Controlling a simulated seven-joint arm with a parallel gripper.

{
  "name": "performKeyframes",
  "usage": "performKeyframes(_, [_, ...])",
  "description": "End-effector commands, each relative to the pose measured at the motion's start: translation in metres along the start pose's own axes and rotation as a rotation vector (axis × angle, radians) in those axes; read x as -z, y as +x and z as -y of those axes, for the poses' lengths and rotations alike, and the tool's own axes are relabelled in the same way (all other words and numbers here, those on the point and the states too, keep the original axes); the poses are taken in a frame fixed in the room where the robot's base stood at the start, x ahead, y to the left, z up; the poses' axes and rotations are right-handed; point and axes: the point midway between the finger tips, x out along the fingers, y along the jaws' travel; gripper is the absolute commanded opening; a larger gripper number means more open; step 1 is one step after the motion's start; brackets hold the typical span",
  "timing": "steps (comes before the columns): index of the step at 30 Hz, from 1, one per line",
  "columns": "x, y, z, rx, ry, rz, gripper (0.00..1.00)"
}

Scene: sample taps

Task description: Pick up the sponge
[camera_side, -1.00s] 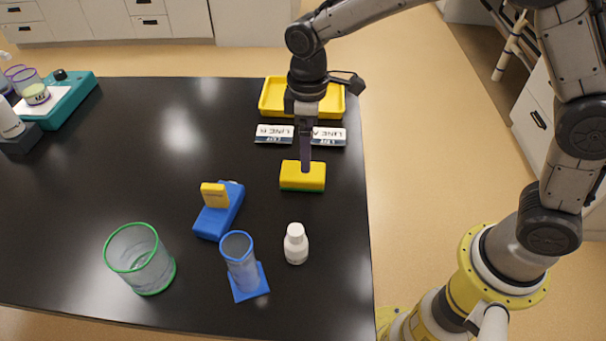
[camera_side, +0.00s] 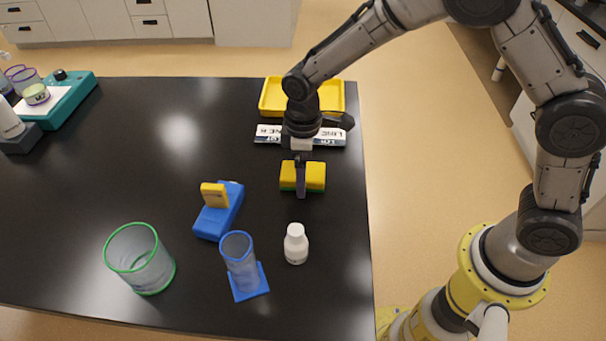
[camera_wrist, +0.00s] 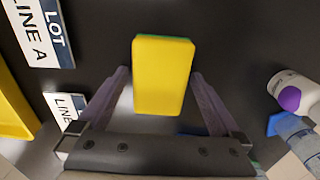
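The sponge (camera_side: 315,176) is a yellow block with a green underside, lying on the black table below my arm. In the wrist view the sponge (camera_wrist: 163,75) shows its yellow top between and beyond my two fingers. My gripper (camera_side: 301,190) is lowered at the sponge, with one finger in front of its near side. In the wrist view my gripper (camera_wrist: 160,78) is open, and a dark gap shows between each finger and the sponge. The far finger is hidden in the side view.
A yellow tray (camera_side: 336,111) and white LINE labels (camera_side: 268,133) lie behind the sponge. A white bottle (camera_side: 296,245), blue cylinder (camera_side: 241,262), blue device (camera_side: 217,215) and green-rimmed beaker (camera_side: 140,259) stand nearer the front.

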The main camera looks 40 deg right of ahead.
Motion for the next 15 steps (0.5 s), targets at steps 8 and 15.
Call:
performKeyframes(8, [-0.0001,-0.0004,0.0,0.0,0.0,0.0,0.51])
performKeyframes(15, [0.0,-0.0005,0.0,0.0,0.0,0.0,0.25])
